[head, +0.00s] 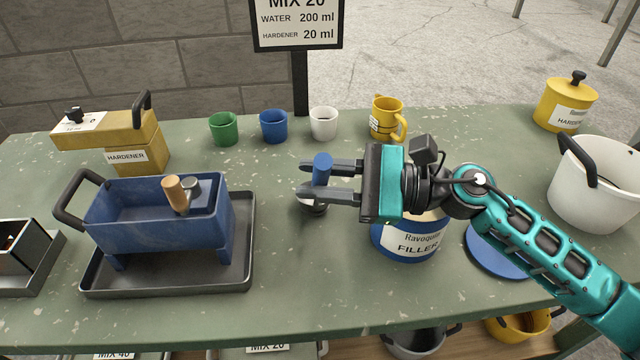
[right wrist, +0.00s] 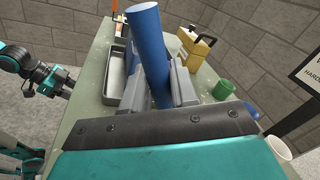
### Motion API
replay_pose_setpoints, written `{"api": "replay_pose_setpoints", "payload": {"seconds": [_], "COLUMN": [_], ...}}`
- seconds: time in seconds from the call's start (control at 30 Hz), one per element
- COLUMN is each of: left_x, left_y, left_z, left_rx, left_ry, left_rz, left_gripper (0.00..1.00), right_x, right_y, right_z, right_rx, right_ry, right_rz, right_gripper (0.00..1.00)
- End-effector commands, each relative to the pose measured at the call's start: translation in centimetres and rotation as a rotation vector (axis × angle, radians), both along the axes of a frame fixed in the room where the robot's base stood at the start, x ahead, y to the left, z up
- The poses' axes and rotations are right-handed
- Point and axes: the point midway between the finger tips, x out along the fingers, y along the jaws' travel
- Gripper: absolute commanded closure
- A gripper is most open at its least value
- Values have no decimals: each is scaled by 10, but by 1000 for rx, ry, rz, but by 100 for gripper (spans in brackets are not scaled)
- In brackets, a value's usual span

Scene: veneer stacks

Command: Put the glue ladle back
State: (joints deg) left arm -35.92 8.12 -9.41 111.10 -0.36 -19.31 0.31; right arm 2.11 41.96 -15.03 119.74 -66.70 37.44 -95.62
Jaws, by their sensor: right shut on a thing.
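The glue ladle has a blue handle (head: 322,168) and a small metal bowl (head: 313,207). My right gripper (head: 328,180) is shut on the handle and holds the ladle upright, left of the filler tin. The bowl hangs low; whether it touches the table, I cannot tell. In the right wrist view the blue handle (right wrist: 150,55) rises between the fingers, and the bowl is hidden. My left gripper (right wrist: 52,80) shows small at the left of that view; its jaws are unclear. The blue trough (head: 160,225) stands in a dark tray (head: 245,270), left of the ladle.
The open filler tin (head: 410,243) stands under my right wrist, its blue lid (head: 500,250) to the right. A white pot (head: 600,190) is at the right. Green (head: 223,128), blue (head: 273,126), white (head: 323,123) and yellow (head: 386,118) cups line the back. A wooden-handled tool (head: 175,194) is at the trough.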

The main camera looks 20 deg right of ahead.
Motion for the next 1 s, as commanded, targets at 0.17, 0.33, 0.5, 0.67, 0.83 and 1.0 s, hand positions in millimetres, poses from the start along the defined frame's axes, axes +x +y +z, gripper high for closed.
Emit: {"api": "replay_pose_setpoints", "payload": {"seconds": [0.17,0.33,0.5,0.67,0.83,1.0], "left_x": [0,1,1,2,3,3], "left_y": [0,1,1,1,1,1], "left_z": [-1,-1,-4,-3,-2,-2], "left_rx": [0,1,1,1,1,1], "left_ry": [-1,-2,-4,-6,-7,-7], "left_rz": [1,0,0,1,0,0], "left_gripper": [57,57,57,57,57,57], "right_x": [0,0,0,0,0,0], "right_y": [0,0,0,0,0,0], "right_z": [-8,-8,-11,-10,-10,-10], "right_rx": [0,0,0,0,0,-1], "right_ry": [-2,-3,-1,-1,-1,-1], "right_rz": [0,0,0,0,0,1], "right_gripper": [100,100,70,54,47,47]}}
